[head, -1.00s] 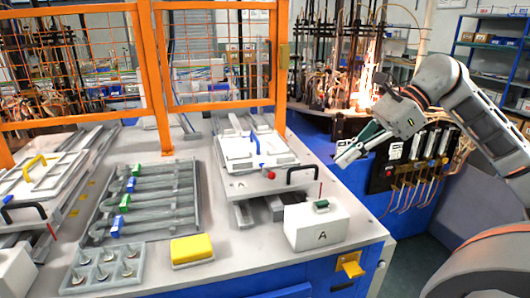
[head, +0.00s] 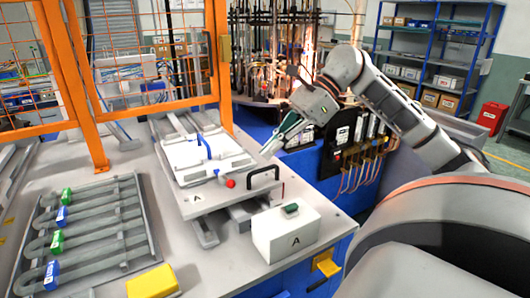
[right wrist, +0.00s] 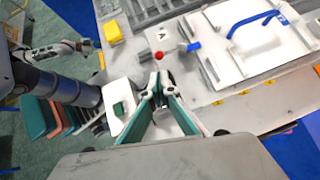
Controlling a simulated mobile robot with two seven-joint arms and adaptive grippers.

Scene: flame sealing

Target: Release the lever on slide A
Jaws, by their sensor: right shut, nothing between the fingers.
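Slide A (head: 187,208) is a grey plate marked A with a white fixture (head: 190,165) on top, in the middle of the bench. A lever with a red knob (head: 230,183) sits at its front corner; the knob also shows in the right wrist view (right wrist: 160,56). A blue handle (head: 205,147) stands on the fixture, and a black handle (head: 264,178) is at the right end of the slide. My right gripper (head: 270,150) is shut and empty, above and behind the black handle, apart from the red knob. In the right wrist view its teal fingers (right wrist: 158,92) converge.
A white box A (head: 284,238) with a green button stands in front of the slide. A yellow block (head: 152,282) and a rack with blue and green clips (head: 100,232) lie left. An orange mesh fence (head: 160,50) stands behind. Part of my left arm (right wrist: 62,49) shows small.

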